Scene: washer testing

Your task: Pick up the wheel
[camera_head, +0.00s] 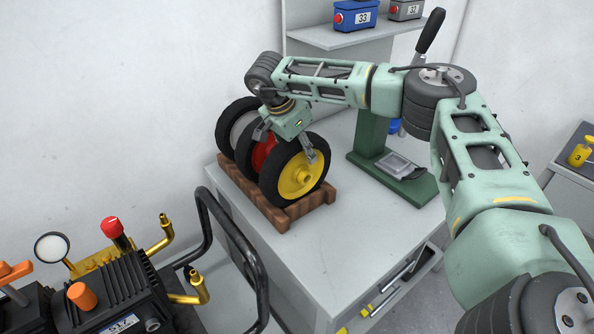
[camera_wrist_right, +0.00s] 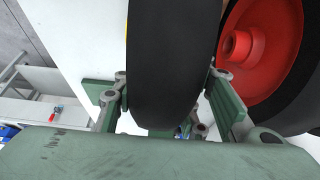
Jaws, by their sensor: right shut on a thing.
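Three black-tyred wheels stand upright side by side in a wooden rack (camera_head: 292,219) on a grey cabinet top. The nearest is the yellow wheel (camera_head: 294,183); behind it are a red wheel (camera_head: 261,152) and a whitish wheel (camera_head: 238,127). My right gripper (camera_head: 287,142) reaches down from above and is shut on the yellow wheel, one finger on each side of its tyre. In the right wrist view the held tyre (camera_wrist_right: 173,60) runs between the fingers, with the red wheel (camera_wrist_right: 262,45) close at the right. The yellow wheel appears to sit in the rack. My left gripper is not in view.
A green stand (camera_head: 395,178) with a black-handled lever is right of the wheels. A black machine (camera_head: 120,290) with brass pipes and a black tube rail (camera_head: 235,245) is at the lower left. A shelf (camera_head: 345,36) with blue and grey boxes is behind.

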